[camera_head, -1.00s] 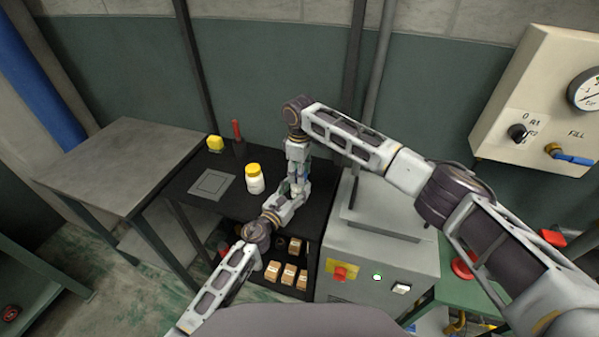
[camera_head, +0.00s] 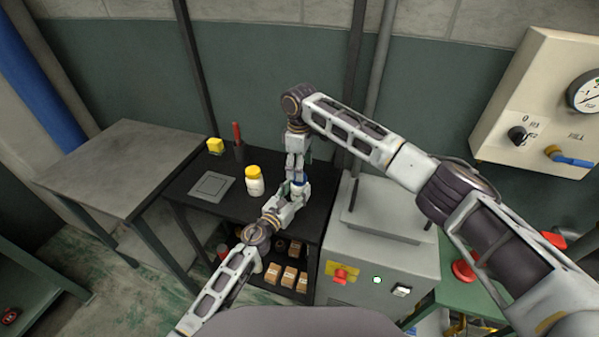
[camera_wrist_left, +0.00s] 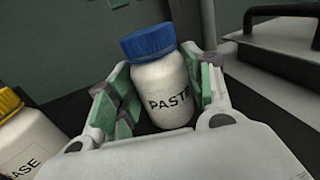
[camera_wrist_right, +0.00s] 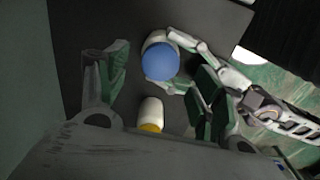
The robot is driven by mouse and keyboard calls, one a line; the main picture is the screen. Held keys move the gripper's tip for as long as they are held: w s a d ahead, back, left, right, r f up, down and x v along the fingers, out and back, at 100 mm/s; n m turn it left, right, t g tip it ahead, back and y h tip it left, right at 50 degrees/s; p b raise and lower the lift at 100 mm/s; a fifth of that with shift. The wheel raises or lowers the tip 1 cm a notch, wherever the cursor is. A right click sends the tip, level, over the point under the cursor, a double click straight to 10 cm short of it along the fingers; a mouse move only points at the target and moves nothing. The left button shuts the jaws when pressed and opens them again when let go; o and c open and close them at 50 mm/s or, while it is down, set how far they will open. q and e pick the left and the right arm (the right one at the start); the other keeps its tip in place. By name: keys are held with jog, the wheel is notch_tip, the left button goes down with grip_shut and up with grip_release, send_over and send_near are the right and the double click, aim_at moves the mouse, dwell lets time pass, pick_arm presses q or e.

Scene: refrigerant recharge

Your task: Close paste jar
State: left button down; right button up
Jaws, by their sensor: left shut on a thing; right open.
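The white paste jar (camera_wrist_left: 162,95) stands upright in the left wrist view, labelled "PASTE". Its blue lid (camera_wrist_left: 150,42) sits on top; how tight it is cannot be told. My left gripper (camera_head: 290,203) is shut around the jar's body, with a green pad on each side. My right gripper (camera_head: 297,172) is above the jar in the head view, pointing down. In the right wrist view the blue lid (camera_wrist_right: 160,62) lies between the open right fingers, clear of both.
A white jar with a yellow lid (camera_head: 254,181) stands close by on the black table, left of my grippers. A grey machine (camera_head: 375,262) stands right.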

notch_tip(320, 180, up, 8)
jog(key=shift+r, duration=0.15)
dwell(0.3)
pick_arm(q)
jog(key=c, duration=0.5)
grip_release()
jog(key=shift+c, duration=0.2)
jog(key=shift+s+a, duration=0.1)
jog(key=shift+v, duration=5.9)
jog(key=shift+f, duration=0.1)
